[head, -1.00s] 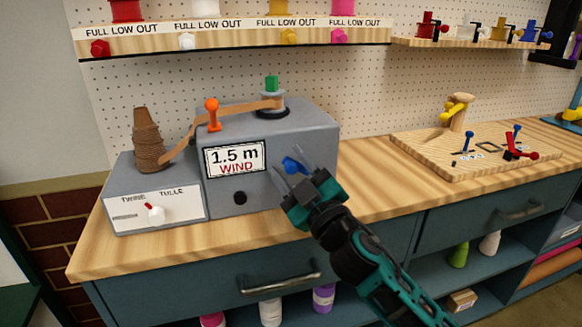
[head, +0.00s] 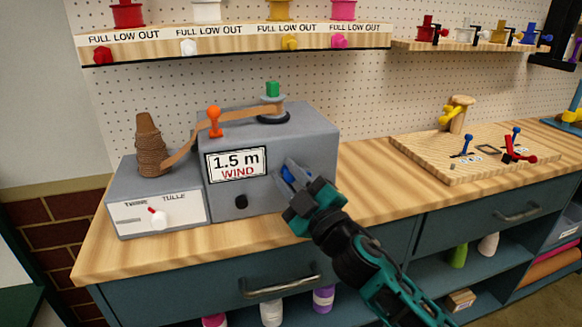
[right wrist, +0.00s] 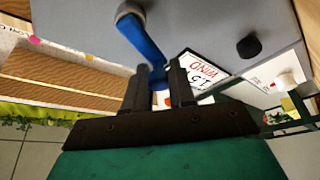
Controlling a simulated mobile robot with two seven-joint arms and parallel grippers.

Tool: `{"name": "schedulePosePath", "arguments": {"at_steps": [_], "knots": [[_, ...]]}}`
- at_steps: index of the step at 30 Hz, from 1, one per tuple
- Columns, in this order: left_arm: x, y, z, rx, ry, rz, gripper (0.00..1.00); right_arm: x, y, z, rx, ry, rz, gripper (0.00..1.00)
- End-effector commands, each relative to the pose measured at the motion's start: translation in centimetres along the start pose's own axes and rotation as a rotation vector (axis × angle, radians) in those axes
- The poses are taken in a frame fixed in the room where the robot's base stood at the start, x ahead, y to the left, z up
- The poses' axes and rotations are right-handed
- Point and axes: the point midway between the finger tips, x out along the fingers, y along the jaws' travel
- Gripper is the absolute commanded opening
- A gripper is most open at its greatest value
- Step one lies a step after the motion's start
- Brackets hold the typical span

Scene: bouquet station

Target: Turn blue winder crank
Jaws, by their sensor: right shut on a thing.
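The winder (head: 319,140) is a grey box on the wooden counter, with a sign reading "1.5 m WIND" on its front. Its blue crank (head: 287,174) is on the front, right of the sign, partly hidden by my right gripper. In the right wrist view the blue crank arm (right wrist: 142,38) runs from a grey hub down to between my fingers. My right gripper (head: 286,172) is shut on the crank's handle end; it also shows in the right wrist view (right wrist: 160,84). My left gripper is not in view.
A twine and tulle switch box (head: 182,208) stands left of the winder, with a brown twine cone (head: 150,145) on it. A black knob (head: 241,201) is below the sign. A wooden board (head: 440,165) with small tools lies at right. The counter between is clear.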

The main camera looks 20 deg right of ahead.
Motion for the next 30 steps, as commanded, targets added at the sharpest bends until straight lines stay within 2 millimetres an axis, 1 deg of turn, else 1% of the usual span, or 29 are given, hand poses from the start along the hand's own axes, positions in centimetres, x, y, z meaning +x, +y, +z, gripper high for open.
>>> {"name": "schedulePosePath", "arguments": {"at_steps": [5,9,10,18,26,30], "knots": [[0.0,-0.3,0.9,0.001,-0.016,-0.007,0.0,0.0,-0.1,0.0,-0.018,0.001,-0.007,0.0],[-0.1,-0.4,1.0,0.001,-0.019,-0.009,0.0,0.0,-0.1,0.0,-0.018,0.001,-0.007,0.0],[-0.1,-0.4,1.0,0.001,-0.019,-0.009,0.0,0.0,-0.1,0.0,-0.018,0.001,-0.007,0.25],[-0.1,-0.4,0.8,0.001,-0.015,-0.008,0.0,0.0,-0.1,0.0,-0.017,0.001,-0.006,0.5],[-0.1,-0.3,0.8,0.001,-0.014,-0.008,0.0,-0.1,-0.1,0.1,-0.016,0.0,-0.006,0.5],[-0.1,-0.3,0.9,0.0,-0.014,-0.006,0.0,-1.2,-0.2,0.1,-0.015,-0.001,-0.007,0.5]]}}
